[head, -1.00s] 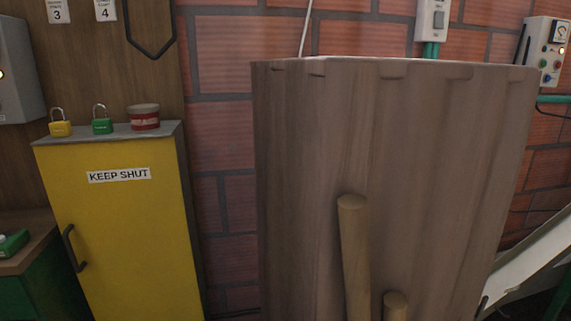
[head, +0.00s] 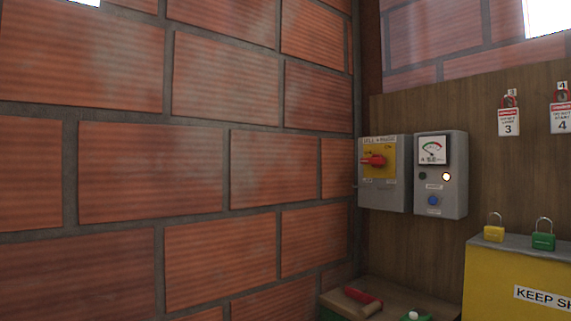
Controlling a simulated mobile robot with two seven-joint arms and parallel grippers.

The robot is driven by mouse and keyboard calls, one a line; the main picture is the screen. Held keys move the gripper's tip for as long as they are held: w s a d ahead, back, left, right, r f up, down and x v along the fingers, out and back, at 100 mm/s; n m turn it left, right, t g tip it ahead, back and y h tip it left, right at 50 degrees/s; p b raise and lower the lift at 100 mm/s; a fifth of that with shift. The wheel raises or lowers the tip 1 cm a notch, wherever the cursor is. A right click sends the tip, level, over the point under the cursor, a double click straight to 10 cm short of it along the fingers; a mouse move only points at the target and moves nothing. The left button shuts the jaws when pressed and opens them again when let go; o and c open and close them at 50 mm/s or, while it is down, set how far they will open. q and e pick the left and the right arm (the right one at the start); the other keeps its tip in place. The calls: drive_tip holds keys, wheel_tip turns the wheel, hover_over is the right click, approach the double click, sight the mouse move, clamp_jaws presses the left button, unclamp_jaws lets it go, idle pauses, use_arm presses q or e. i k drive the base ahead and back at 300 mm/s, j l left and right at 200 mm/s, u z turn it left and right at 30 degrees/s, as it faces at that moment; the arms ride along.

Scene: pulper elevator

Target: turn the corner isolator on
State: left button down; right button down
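A grey isolator box (head: 383,173) hangs in the corner on the wooden board, beside the brick wall. It has a yellow front plate (head: 379,158) with a red rotary handle (head: 373,161), which lies roughly horizontal. The lettering around the handle is too small to read surely. Neither of my grippers is in view.
A grey meter box (head: 441,175) with a dial, a lit lamp and a blue button adjoins it. Below is a bench (head: 348,296) with a red-handled item (head: 363,300). A yellow cabinet (head: 500,285) with yellow (head: 494,233) and green (head: 543,241) padlocks stands right.

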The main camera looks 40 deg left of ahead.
sight(377, 161)
drive_tip(key=j+u, duration=0.55)
drive_tip(key=i+l+u, duration=0.15)
drive_tip(key=i+l, duration=0.05)
drive_tip(key=i, duration=0.05)
